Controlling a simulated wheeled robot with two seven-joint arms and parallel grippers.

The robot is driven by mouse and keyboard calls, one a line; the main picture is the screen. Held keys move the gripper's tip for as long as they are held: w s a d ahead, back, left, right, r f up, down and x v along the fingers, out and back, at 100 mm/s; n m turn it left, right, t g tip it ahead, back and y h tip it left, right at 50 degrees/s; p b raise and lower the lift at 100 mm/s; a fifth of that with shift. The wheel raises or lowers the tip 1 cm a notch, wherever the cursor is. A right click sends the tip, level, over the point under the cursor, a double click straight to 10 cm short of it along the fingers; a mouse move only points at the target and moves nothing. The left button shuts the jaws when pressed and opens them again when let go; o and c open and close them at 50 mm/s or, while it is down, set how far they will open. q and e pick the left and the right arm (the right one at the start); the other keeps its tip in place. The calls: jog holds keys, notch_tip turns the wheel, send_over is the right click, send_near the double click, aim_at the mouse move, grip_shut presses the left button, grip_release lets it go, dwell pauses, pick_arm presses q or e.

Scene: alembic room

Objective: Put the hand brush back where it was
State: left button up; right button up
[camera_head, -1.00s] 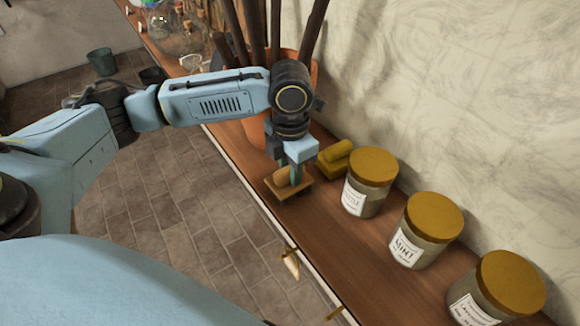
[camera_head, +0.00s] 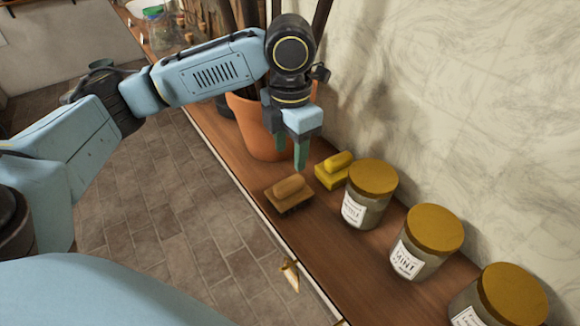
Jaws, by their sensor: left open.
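The hand brush (camera_head: 289,192), brown with a rounded wooden grip on top, rests on the wooden counter near its front edge. A similar yellow brush or block (camera_head: 335,171) sits just behind it to the right, by the first jar. My left gripper (camera_head: 301,168) points down with its green fingertips above and behind the brown brush, apart from it. It is open and holds nothing. My right gripper is not in the view.
Labelled jars with yellow lids (camera_head: 368,193) line the counter (camera_head: 335,240) to the right, along the wall. A terracotta pot (camera_head: 256,128) with dark stems stands behind my left gripper. Glassware stands at the far end.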

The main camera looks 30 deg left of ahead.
pick_arm(q)
jog(key=shift+r, duration=1.65)
